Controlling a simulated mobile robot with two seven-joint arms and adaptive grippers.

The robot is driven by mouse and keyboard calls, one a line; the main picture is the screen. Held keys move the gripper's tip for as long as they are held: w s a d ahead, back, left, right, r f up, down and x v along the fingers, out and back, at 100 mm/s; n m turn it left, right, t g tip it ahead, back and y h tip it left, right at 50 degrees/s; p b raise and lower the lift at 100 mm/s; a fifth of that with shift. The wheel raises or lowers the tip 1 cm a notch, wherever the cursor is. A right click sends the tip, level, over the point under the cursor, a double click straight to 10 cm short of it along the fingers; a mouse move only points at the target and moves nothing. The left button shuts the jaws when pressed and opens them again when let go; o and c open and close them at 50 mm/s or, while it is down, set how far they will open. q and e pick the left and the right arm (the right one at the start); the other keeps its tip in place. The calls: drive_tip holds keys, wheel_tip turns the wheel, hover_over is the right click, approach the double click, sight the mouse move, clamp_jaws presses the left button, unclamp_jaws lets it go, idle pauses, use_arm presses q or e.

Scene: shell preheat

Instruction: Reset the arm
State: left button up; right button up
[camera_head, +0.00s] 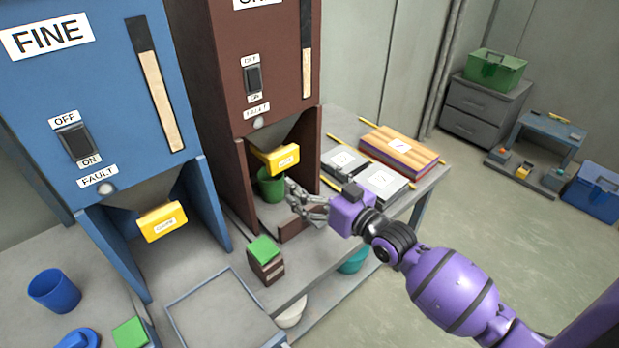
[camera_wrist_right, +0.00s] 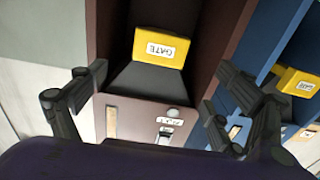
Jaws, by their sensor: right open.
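My right arm, purple with dark joints, comes in from the lower right in the head view. My right gripper (camera_head: 300,200) is open and empty, in front of the brown machine's lower bay, close to the green cup (camera_head: 271,185). I cannot tell whether it touches the cup. In the right wrist view the fingers (camera_wrist_right: 160,105) are spread wide, with the brown machine and its yellow gate (camera_wrist_right: 160,48) between them. My left gripper is not in view.
The brown machine (camera_head: 232,95) and blue machine (camera_head: 105,85) stand on the bench. A small green-topped block (camera_head: 265,262), a grey tray (camera_head: 178,300) and a blue cup (camera_head: 54,290) are in front. Grey cases (camera_head: 383,184) and a striped stack (camera_head: 402,150) lie right of the brown machine.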

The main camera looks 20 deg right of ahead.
drive_tip(key=s+a+f+g+h+p, duration=0.1)
drive_tip(key=s+f+g+h+p, duration=0.2)
drive_tip(key=s+f, duration=1.1)
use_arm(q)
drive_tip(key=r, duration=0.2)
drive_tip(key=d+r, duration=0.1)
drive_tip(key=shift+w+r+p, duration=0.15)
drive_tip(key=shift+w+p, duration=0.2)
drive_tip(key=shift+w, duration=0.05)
use_arm(e)
drive_tip(key=s+f+m+g+h, duration=0.1)
drive_tip(key=s+f, duration=0.3)
drive_tip(key=s, duration=0.4)
drive_tip(key=s+a+f+m+g+h, duration=0.1)
drive_tip(key=s+f, duration=0.3)
drive_tip(key=s, duration=0.5)
drive_tip(key=s+f+m+g, duration=0.1)
drive_tip(key=s+f+g, duration=0.2)
drive_tip(key=s, duration=0.5)
drive_tip(key=shift+s+a+f+m+h, duration=0.2)
drive_tip(key=shift+s+f+m+h, duration=0.15)
drive_tip(key=shift+f, duration=0.35)
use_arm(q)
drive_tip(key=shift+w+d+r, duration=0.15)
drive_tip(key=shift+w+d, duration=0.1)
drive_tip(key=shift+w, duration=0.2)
use_arm(e)
drive_tip(key=shift+w, duration=0.1)
